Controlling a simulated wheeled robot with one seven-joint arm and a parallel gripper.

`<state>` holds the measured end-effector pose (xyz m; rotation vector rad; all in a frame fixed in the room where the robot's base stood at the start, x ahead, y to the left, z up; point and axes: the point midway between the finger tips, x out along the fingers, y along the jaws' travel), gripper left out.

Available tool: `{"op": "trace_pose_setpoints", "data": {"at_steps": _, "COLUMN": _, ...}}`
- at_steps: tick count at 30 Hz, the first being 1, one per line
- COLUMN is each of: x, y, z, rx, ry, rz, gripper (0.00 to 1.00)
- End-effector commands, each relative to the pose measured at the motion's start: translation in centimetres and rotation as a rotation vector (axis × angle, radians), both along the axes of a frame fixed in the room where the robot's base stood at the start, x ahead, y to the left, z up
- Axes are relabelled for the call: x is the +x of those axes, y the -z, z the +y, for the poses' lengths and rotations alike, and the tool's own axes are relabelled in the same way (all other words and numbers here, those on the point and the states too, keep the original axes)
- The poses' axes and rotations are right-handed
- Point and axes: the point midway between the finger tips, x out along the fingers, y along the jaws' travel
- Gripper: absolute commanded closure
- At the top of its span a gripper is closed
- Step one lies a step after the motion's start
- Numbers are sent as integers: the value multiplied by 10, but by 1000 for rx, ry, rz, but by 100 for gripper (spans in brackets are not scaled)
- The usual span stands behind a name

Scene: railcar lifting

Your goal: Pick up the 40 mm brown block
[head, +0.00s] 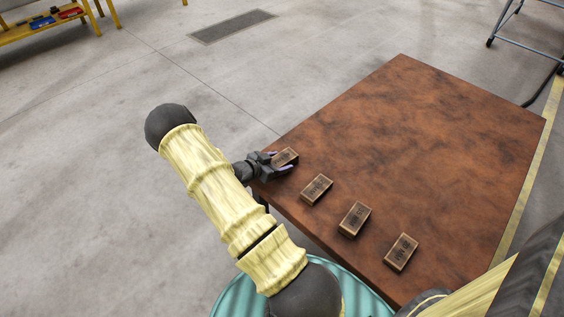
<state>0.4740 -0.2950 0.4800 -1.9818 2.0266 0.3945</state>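Several brown blocks lie in a row along the near left edge of the brown table (410,130). They are the leftmost block (287,156), a second block (316,189), a third block (354,219) and the rightmost block (401,252). Dark marks on their tops are too small to read, so I cannot tell which is 40 mm. My gripper (282,160) is at the leftmost block, low over the table edge. Its fingers are spread, one on each side of that block. I cannot see whether they touch it. The block's left end is partly hidden by the gripper.
The right and far parts of the tabletop are clear. Grey concrete floor surrounds the table. A yellow rack (45,25) with coloured items stands at the far left. A metal frame on wheels (530,35) stands at the far right.

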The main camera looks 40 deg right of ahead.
Motion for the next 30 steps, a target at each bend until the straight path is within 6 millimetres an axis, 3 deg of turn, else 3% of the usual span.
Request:
{"op": "trace_pose_setpoints", "data": {"at_steps": 1, "x": 0, "y": 0, "z": 0, "rx": 0, "ry": 0, "rz": 0, "gripper": 48}}
{"op": "trace_pose_setpoints", "data": {"at_steps": 6, "x": 0, "y": 0, "z": 0, "rx": -1, "ry": 0, "rz": 0, "gripper": 77}}
{"op": "trace_pose_setpoints", "data": {"at_steps": 17, "x": 0, "y": -12, "z": 0, "rx": -1, "ry": 0, "rz": -1, "gripper": 77}}
{"op": "trace_pose_setpoints", "data": {"at_steps": 30, "x": 0, "y": -91, "z": 0, "rx": -1, "ry": 1, "rz": -3, "gripper": 77}}
